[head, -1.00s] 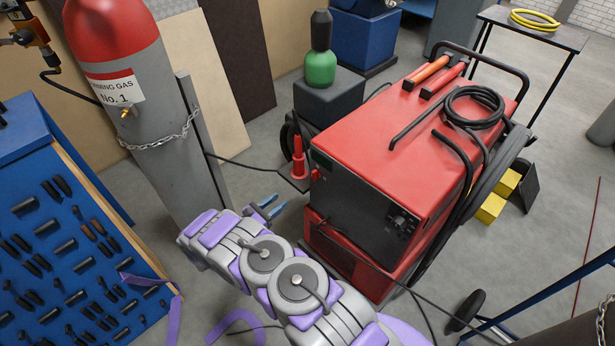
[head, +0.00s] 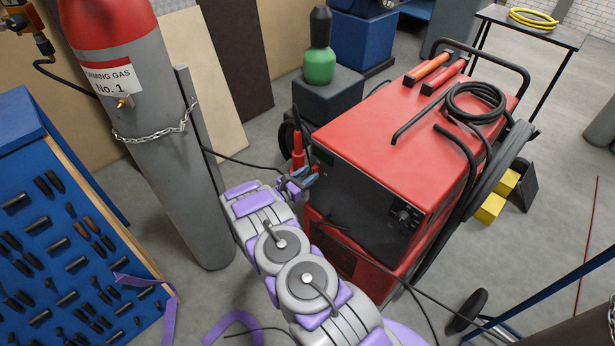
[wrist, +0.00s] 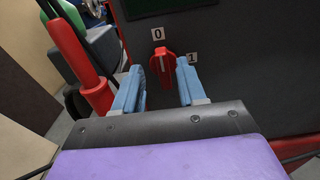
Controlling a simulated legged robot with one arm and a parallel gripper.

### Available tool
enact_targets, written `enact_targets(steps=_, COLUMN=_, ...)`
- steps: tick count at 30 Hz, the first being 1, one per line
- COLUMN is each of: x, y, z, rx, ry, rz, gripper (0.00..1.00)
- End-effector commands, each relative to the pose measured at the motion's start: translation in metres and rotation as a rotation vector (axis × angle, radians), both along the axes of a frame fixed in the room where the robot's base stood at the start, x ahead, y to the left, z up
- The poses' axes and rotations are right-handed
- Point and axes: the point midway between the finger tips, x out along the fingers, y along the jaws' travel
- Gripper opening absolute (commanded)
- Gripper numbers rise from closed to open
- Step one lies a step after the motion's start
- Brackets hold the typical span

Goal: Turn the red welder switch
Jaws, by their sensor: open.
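The red welder (head: 400,150) stands in the middle of the head view with its dark front panel facing my arm. In the wrist view the red switch (wrist: 164,66) sits on that dark panel, with a "0" label (wrist: 157,33) above it and a "1" label (wrist: 193,58) to its right. Its light pointer line looks close to the "0" side. My gripper (wrist: 156,82) is open, with its blue fingers on the left and right of the switch; I cannot tell whether they touch it.
A red torch (wrist: 90,85) stands close to the left finger. A grey gas cylinder (head: 165,150) with a chain and a blue tool board (head: 60,230) stand to the left. A cable (head: 245,162) runs behind my gripper. Yellow blocks (head: 495,200) lie at the right.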

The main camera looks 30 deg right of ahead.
Motion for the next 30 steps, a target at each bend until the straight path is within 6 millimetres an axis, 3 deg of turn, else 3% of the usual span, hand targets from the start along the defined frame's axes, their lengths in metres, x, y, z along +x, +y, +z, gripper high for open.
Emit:
enact_targets(steps=9, x=0.0003, y=-0.0032, z=0.0, rx=0.001, ry=0.0, rz=-0.001, gripper=0.39)
enact_targets(steps=21, x=0.0006, y=-0.0018, z=0.0001, rx=0.0, ry=0.001, rz=0.0, gripper=0.01)
enact_targets(steps=30, x=0.0013, y=-0.0016, z=0.0004, rx=0.001, ry=-0.003, rz=0.001, gripper=0.0)
